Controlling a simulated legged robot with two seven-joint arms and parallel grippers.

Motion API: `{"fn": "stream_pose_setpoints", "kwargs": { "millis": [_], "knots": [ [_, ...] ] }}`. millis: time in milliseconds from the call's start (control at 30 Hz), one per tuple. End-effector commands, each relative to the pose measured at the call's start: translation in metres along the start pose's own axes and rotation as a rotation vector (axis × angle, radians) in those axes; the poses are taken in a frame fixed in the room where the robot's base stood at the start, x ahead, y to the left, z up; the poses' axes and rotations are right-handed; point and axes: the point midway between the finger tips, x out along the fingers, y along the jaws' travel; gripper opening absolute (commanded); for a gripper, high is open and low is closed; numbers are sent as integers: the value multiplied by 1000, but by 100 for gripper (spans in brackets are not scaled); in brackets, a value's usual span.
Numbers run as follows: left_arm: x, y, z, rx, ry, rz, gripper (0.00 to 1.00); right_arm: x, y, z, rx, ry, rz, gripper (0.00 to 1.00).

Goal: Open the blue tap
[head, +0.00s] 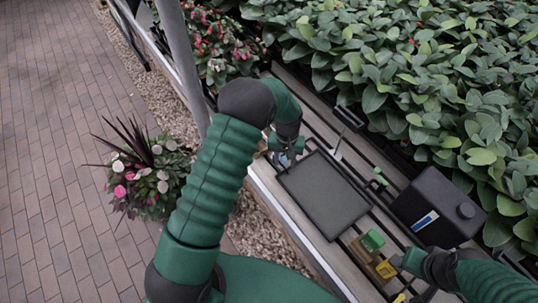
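My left arm reaches across the middle of the head view. Its gripper (284,156) points down at the near edge of the slatted bench, just left of the dark tray. A small grey-blue part shows at its fingertips; I cannot tell whether this is the blue tap or part of the gripper. No other clear blue tap shows. The left finger gap is too small to read. My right gripper (398,262) is low at the right, beside a small yellow and wooden item (378,267). Its fingers are partly hidden.
A dark rectangular tray (323,195) lies on the bench (265,185). A black canister (437,207) with a blue and white label stands at right. Small green items (372,240) lie nearby. Dense leafy plants (430,70) border the back. Brick paving (60,150) is open at left.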

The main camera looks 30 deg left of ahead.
Motion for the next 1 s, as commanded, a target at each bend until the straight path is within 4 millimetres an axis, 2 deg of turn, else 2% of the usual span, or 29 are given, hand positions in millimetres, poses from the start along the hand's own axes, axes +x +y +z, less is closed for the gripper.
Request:
{"fn": "stream_pose_setpoints", "kwargs": {
  "millis": [367,800,900,1000],
  "knots": [
    [-3,-5,0,0,0,1,38,-6,0,-1,0,0,0,38],
    [-66,-5,0,0,0,0,38,-55,0,-13,0,0,0,38],
    [-73,-6,0,0,0,0,38,-60,0,-14,0,0,0,38],
    [-70,-6,0,0,-1,0,38,-58,0,-14,0,0,0,38]
  ]
}}
